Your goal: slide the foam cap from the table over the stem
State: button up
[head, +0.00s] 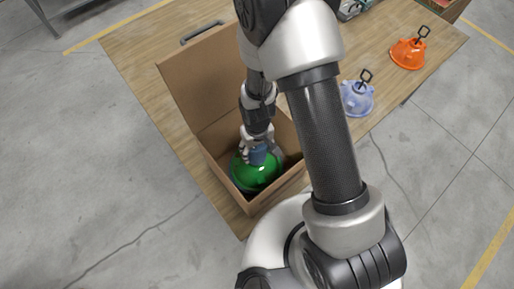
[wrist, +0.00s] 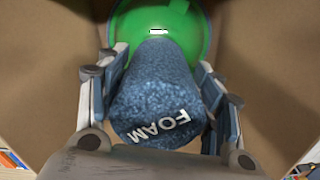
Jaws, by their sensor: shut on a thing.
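My gripper (head: 260,146) reaches down into an open cardboard box and is shut on the blue speckled foam cap (wrist: 160,92), which has the word FOAM on its near side. In the wrist view the cap sits between both fingers. Its far end is against or just above a shiny green dome (wrist: 192,30). The green dome (head: 247,182) also shows in the head view, low in the box under the cap. A small white bar shows on the dome just past the cap. The stem is not visible, and I cannot tell whether the cap is around it.
The cardboard box (head: 197,78) stands on a wooden table (head: 128,50), its walls close around my gripper. A light blue hood (head: 357,98) and an orange hood (head: 407,53), each with a black loop handle, stand on the table to the right.

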jog(key=shift+f, duration=0.25)
jog(key=o, duration=0.8)
jog(key=shift+o, duration=0.2)
jog(key=o, duration=0.3)
jog(key=shift+o, duration=0.2)
jog(key=shift+r, duration=0.15)
jog(key=shift+r+p, duration=2.9)
jog(key=shift+r, duration=1.5)
